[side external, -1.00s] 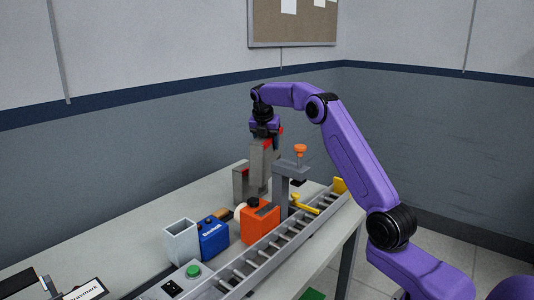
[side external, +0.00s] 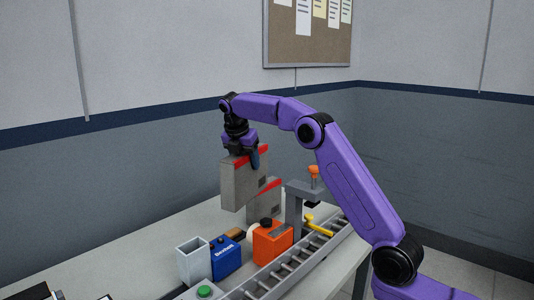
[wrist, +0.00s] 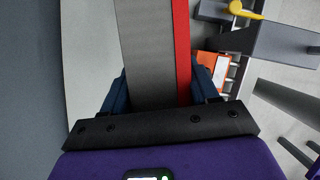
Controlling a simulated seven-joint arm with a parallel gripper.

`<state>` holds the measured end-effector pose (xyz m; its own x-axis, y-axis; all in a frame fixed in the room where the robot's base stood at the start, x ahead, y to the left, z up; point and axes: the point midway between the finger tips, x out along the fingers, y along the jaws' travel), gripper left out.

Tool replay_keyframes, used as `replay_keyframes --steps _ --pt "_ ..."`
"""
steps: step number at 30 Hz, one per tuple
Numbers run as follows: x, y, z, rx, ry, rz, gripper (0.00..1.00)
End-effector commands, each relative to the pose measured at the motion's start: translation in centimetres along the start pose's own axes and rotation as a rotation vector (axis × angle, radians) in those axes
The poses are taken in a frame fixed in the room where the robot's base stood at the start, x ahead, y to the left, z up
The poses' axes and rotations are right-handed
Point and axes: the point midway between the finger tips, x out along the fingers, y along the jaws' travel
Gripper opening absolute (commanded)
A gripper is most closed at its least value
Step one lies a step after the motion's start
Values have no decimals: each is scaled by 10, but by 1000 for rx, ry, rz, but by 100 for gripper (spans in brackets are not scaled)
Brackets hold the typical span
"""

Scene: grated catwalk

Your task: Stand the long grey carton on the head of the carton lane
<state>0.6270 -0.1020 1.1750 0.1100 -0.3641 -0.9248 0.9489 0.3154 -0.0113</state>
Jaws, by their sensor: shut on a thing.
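My gripper (side external: 240,148) is shut on a grey carton (side external: 240,182) with a red strip along its top. It holds this carton near the top, over the left side of the table. The held carton fills the space between the blue fingers (wrist: 160,88) in the wrist view, its red edge to the right. A second grey carton (side external: 264,205) with a red strip is partly hidden behind the held one, to its right. The carton lane (side external: 285,270) is a roller track along the table's right side. I cannot tell its head for certain.
An orange container (side external: 271,244), a blue box (side external: 226,258) and an open grey bin (side external: 193,262) stand left of the lane. A grey post frame with an orange knob (side external: 313,171) and a yellow lever (side external: 318,226) rise by the lane. A green button (side external: 204,291) is at the front.

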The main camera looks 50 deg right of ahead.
Motion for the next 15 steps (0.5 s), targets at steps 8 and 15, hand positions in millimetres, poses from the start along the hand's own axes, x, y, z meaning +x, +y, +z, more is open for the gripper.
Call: replay_keyframes --steps 8,15 --pt "-46 15 -113 46 1 -26 13" --pt "-85 5 -206 95 3 -51 12"
